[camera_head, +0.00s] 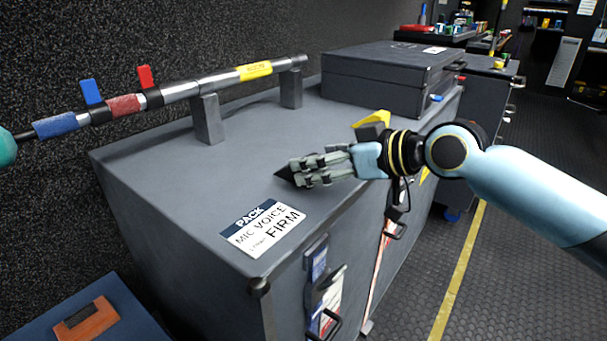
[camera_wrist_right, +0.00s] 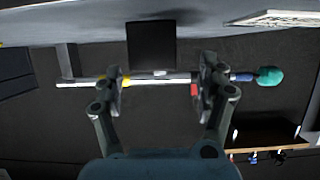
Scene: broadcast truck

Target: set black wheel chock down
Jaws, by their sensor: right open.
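The black wheel chock (camera_wrist_right: 152,45) shows in the right wrist view as a dark block between and beyond my fingertips, with gaps on both sides. It appears to rest on the grey case top (camera_head: 200,170). In the head view only a dark pointed part of the chock (camera_head: 284,174) shows past the fingertips; the fingers hide the rest. My right gripper (camera_head: 300,172) is open, low over the case top; its spread fingers also show in the wrist view (camera_wrist_right: 158,85). My left gripper is not in view.
A boom pole (camera_head: 190,91) with red and blue clips lies across two grey stands at the back. A dark closed case (camera_head: 385,75) stands behind. A yellow and dark object (camera_head: 372,121) sits behind my right wrist. A label (camera_head: 263,228) lies near the front; bare case top lies left.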

